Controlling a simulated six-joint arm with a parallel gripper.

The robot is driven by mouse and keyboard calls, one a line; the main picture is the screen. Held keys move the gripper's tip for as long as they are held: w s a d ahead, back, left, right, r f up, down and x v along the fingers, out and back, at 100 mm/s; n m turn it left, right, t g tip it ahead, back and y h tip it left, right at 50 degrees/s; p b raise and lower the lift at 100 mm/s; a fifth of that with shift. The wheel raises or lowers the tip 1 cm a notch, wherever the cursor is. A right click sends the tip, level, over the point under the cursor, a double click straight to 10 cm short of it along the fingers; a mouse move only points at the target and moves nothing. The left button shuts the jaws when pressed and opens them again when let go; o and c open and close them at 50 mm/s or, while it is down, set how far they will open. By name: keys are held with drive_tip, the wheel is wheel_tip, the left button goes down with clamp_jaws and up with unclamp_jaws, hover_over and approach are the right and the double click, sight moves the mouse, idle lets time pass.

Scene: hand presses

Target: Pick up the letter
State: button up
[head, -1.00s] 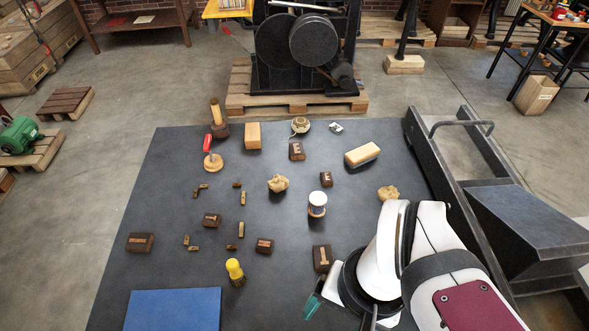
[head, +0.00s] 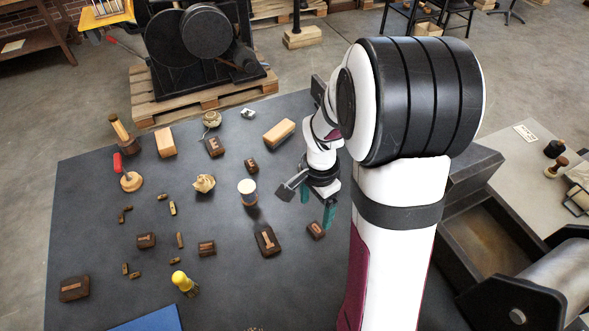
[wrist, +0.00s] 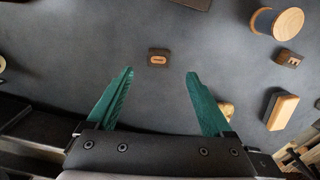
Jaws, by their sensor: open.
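Several dark wooden letter blocks with pale raised faces lie on the dark bench top; which one the task means I cannot tell. A small block (head: 316,230) lies near my gripper (head: 317,203) in the head view. In the wrist view this block (wrist: 158,57) lies flat just beyond the fingertips, centred between them, with a pale oval-like face. A larger T block (head: 267,241) lies to its left. My gripper (wrist: 161,73) has two teal fingers spread wide. It is empty and above the bench.
A white-topped jar (head: 247,190) and a small block (head: 251,166) stand left of my gripper. A wood-backed brush-like block (head: 279,132) lies farther back. A tan lump (wrist: 227,110) is partly behind the right finger. A press (head: 192,50) stands behind the bench.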

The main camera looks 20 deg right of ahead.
sight(314, 230)
wheel_tip(314, 230, down, 9)
drive_tip(key=shift+s+f, duration=0.1)
clamp_jaws()
idle(0.5)
